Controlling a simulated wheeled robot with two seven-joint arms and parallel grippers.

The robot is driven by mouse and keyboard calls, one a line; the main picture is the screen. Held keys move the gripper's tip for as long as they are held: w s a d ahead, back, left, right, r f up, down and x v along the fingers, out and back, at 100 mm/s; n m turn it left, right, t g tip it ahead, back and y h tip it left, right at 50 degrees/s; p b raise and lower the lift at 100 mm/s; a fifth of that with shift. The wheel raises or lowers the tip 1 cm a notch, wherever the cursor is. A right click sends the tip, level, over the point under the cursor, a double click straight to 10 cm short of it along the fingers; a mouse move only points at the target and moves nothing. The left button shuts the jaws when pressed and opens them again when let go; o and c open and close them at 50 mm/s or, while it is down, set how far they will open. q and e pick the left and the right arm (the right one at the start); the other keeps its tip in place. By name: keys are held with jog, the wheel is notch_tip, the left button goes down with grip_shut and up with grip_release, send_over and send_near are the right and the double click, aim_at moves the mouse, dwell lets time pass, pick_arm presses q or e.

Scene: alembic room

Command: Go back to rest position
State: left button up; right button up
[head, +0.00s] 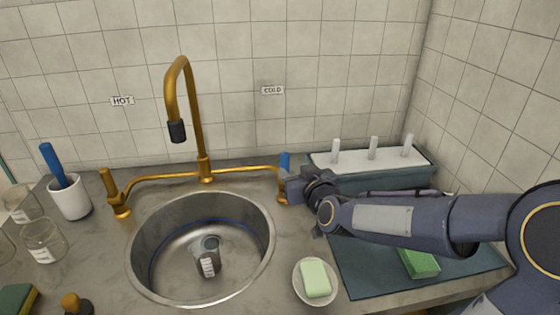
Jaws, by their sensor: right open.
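My right arm comes in from the right, and its gripper (288,188) is at the cold side of the brass tap (203,168). The gripper is open, close beside the blue-tipped cold handle (285,161). Whether the fingers touch the handle cannot be told, as the wrist hides part of this spot. My left gripper is not in view.
A round steel sink (150,250) holds a small beaker (208,262). A soap dish (331,296) with green soap (315,279) stands at its right. A rack with white pegs (372,160) stands behind my arm. A green sponge (420,263) lies on a dark mat (360,270). Glass beakers (42,242) stand left.

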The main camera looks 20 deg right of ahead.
jog(key=s+a+g+y+p, duration=0.2)
jog(key=s+g, duration=0.3)
jog(key=s, duration=0.9)
jog(key=s+a+f+m+g+y+p, duration=0.1)
jog(key=s+a+g+p, duration=0.3)
jog(key=s, duration=1)
jog(key=shift+s+a+g+y+p, duration=0.35)
jog(key=shift+a+y+p, duration=0.2)
jog(key=shift+a+y, duration=0.25)
